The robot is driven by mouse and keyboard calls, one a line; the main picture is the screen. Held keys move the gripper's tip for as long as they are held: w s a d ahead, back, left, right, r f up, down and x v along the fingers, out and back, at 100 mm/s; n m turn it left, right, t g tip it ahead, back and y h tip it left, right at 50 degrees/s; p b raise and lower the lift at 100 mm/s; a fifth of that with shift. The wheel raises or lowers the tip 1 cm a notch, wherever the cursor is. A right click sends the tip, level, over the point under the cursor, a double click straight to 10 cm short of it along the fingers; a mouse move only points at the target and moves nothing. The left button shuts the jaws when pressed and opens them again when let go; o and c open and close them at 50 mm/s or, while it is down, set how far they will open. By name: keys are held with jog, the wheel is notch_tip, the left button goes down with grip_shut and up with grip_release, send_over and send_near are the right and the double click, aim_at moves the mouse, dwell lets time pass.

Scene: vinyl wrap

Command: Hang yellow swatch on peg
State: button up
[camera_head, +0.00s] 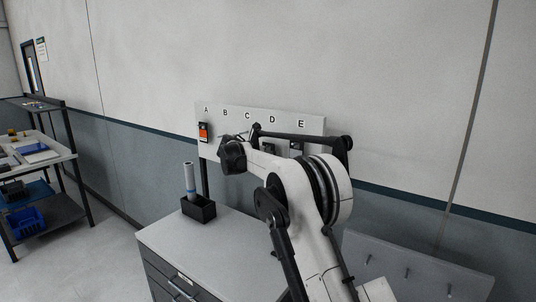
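A white board (288,118) lettered A to E stands upright against the wall. An orange-and-black swatch (203,131) hangs below the letter A. Dark items show below D and E, partly behind my arm; I cannot tell what they are. I cannot make out a yellow swatch. My arm reaches up across the board, and its dark end (233,156) is in front of the area below B and C. The fingers are not clear, so I cannot tell whether my gripper is open or holds anything.
A grey-topped drawer cabinet (167,237) stands below the board. A black box (199,209) with a pale roll (190,178) upright in it is on top. A grey panel with several pegs (407,272) is at lower right. A shelf unit (62,152) stands far left, with open floor between.

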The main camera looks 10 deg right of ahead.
jog(key=c, duration=0.5)
jog(key=shift+r, duration=0.55)
jog(key=s+a+b, duration=0.1)
jog(key=s+a, duration=0.3)
jog(key=shift+a+b, duration=0.15)
jog(key=shift+b, duration=0.25)
dwell(0.8)
jog(key=shift+r, duration=0.1)
